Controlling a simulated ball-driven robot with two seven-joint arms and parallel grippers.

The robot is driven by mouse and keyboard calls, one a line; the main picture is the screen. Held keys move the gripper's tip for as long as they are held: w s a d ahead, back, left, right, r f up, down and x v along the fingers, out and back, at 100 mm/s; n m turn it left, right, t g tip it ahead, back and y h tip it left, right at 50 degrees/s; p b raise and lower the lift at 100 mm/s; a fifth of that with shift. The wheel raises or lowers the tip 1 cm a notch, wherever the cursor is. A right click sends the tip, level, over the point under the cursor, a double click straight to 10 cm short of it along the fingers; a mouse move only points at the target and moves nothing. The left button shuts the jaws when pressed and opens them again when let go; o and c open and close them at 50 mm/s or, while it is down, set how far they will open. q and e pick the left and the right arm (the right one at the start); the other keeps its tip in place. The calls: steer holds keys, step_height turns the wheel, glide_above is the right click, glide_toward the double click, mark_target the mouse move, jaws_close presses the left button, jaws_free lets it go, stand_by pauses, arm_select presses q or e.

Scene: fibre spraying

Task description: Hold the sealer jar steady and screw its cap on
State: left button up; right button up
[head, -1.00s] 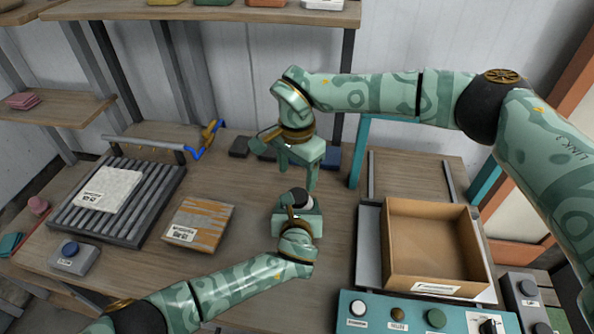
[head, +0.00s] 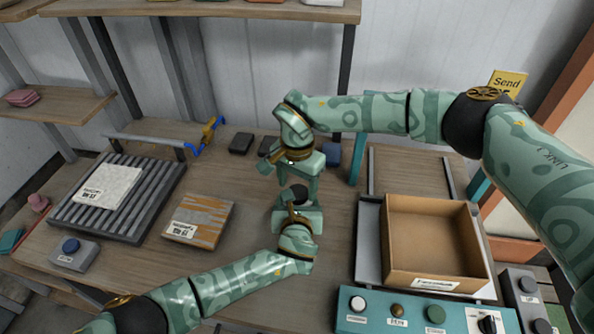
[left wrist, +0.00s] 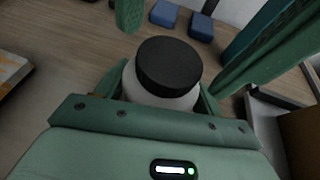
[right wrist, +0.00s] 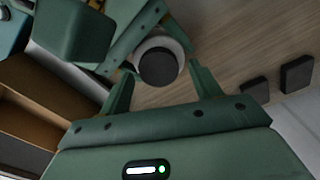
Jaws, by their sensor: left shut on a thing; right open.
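The sealer jar (left wrist: 150,92) is white and stands upright between the fingers of my left gripper (left wrist: 160,95), which is shut on it. Its black cap (left wrist: 169,64) sits on top of the jar; how far it is threaded I cannot tell. In the head view the cap (head: 299,194) shows above my left gripper (head: 297,213), with most of the jar hidden. My right gripper (head: 297,185) points down over the cap, open. In the right wrist view the cap (right wrist: 157,67) lies between and just beyond the open fingers (right wrist: 163,88), apart from them.
An open cardboard box (head: 431,243) stands right of the arms, behind a teal button panel (head: 420,313). A patterned package (head: 199,221) and a roller rack (head: 150,205) are on the left. Small dark blocks (head: 240,143) lie at the back.

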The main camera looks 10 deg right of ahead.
steer(key=shift+f, duration=0.75)
steer(key=c, duration=1)
steer(key=m, duration=0.6)
steer(key=shift+m, duration=0.3)
steer(key=o, duration=1.1)
steer(key=shift+w, duration=0.1)
steer(key=shift+s, duration=0.2)
